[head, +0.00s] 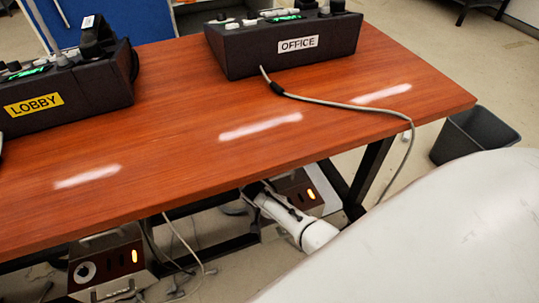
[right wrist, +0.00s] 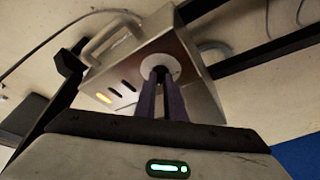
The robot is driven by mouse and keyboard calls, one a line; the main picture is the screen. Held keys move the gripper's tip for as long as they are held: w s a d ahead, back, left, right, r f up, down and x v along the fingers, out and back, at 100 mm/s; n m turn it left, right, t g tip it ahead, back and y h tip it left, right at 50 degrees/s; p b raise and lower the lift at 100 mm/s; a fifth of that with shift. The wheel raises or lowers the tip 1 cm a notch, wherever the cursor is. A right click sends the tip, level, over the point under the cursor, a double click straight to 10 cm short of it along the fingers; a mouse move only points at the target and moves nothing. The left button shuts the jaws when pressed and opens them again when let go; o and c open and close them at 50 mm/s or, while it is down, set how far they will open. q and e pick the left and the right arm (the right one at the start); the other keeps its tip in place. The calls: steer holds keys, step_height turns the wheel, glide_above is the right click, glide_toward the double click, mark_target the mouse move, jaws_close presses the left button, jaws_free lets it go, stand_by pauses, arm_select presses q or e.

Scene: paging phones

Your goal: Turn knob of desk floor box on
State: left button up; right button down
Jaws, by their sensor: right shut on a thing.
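Two metal floor boxes stand on the floor under the desk, a right one (head: 300,188) and a left one (head: 118,262). My right gripper (head: 256,188) reaches under the desk to the right box. In the right wrist view, my right gripper (right wrist: 162,74) is shut on the round white knob (right wrist: 148,64) of that floor box (right wrist: 192,72). The fingertips cover the knob's middle, so its pointing is hard to tell. An amber light (right wrist: 104,98) glows on this box. My left gripper is out of view.
The wooden desk (head: 200,150) lies above the boxes and carries the OFFICE phone unit (head: 298,43) and the LOBBY phone unit (head: 36,103). A grey cable (head: 340,102) hangs over its edge. Dark desk legs (head: 372,168) and a grey bin (head: 473,135) stand near the right box.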

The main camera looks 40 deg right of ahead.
steer(key=shift+w+m, duration=0.1)
steer(key=shift+m, duration=0.3)
steer(key=c, duration=1.8)
jaws_free()
steer(key=shift+c, duration=0.2)
